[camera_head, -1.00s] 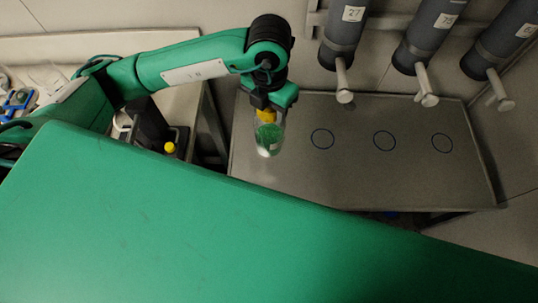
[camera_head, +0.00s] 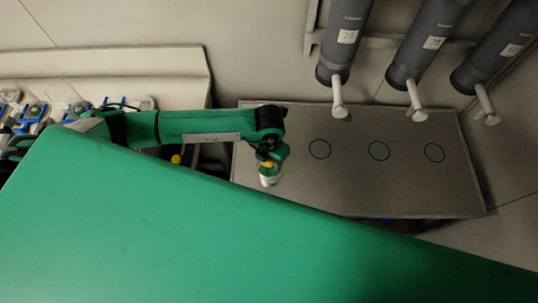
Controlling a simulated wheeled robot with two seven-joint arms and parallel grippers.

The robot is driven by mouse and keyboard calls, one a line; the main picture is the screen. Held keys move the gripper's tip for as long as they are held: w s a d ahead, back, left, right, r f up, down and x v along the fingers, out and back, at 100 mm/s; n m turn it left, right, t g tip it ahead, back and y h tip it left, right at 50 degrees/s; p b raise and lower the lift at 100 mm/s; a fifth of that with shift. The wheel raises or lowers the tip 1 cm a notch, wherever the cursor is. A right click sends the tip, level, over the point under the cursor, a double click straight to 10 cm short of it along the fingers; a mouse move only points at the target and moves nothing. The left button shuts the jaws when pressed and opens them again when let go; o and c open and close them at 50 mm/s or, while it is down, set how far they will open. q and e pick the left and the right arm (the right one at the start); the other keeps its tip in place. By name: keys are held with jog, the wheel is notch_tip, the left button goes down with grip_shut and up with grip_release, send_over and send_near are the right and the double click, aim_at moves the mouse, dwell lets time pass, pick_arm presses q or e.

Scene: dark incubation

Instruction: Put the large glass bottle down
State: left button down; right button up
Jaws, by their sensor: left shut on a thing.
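The large glass bottle (camera_head: 268,179) is clear with a green label and a yellow neck, and shows over the left end of the grey metal table (camera_head: 400,195). My left gripper (camera_head: 267,161) is shut on the bottle near its top, and the bottle hangs below it, roughly upright. I cannot tell whether the bottle's base touches the table. My right gripper is not in view.
Dark blue circles, the left one (camera_head: 319,149) nearest the bottle, mark the bare tabletop. Grey cylinders with white spouts, such as the left one (camera_head: 340,48), hang above the back edge. A white bench (camera_head: 180,62) with blue racks (camera_head: 33,112) stands at left.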

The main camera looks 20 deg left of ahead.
pick_arm(q)
jog(key=shift+f, duration=0.15)
jog(key=shift+f, duration=0.2)
jog(key=c, duration=0.7)
grip_release()
jog(key=shift+r, duration=0.1)
